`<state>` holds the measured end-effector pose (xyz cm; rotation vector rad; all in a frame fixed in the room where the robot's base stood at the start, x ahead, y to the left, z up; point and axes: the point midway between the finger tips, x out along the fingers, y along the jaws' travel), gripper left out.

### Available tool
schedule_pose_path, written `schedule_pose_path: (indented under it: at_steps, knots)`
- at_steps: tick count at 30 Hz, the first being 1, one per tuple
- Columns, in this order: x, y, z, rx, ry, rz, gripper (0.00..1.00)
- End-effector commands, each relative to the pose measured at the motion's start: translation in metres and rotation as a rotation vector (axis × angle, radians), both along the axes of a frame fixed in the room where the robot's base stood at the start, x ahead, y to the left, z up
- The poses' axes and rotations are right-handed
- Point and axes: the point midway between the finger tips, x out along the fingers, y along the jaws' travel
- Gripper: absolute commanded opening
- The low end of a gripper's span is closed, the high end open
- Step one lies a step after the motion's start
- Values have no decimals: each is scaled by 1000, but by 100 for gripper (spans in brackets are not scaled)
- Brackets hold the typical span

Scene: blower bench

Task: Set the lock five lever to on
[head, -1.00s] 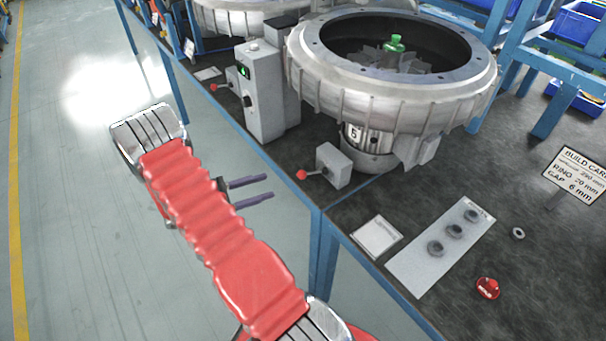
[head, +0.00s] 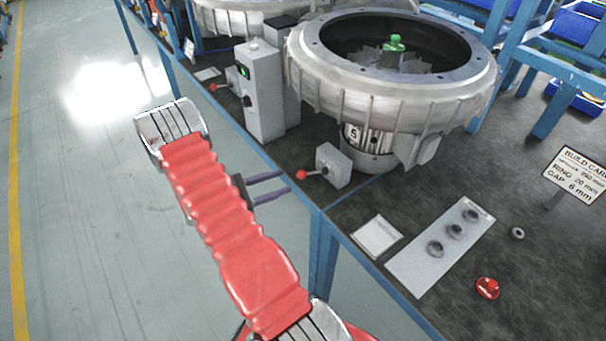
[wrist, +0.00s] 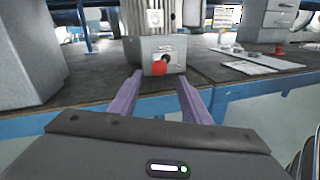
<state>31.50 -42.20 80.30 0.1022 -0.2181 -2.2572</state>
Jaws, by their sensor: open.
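The lock five lever is a short dark rod with a red knob (head: 301,174) on the left side of a small grey box (head: 333,164). The box stands at the bench edge, below the column marked 5 (head: 353,135). My gripper (head: 286,181) is open, its two purple fingers pointing at the knob from just beyond the bench edge. In the wrist view the red knob (wrist: 159,68) shows between and ahead of the fingertips, in front of the grey box (wrist: 172,46). I see no contact; the fingers look empty.
A large ribbed metal ring housing (head: 400,95) sits above the column. A tall grey control box (head: 262,95) with a green light stands left of the lever. A white card and a grey plate (head: 440,250) with several dark rings lie to the right.

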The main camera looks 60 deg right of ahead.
Motion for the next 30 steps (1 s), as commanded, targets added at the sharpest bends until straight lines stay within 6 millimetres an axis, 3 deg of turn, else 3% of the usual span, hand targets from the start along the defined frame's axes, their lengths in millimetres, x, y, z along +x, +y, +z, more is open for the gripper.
schedule_pose_path:
  at_steps: [15, 28, 30]
  knots:
    - [-49, -58, 0, 0, 0, -2, 43]
    - [-55, -66, 0, 0, 0, 1, 43]
    - [-55, -66, 0, 0, 0, 1, 40]
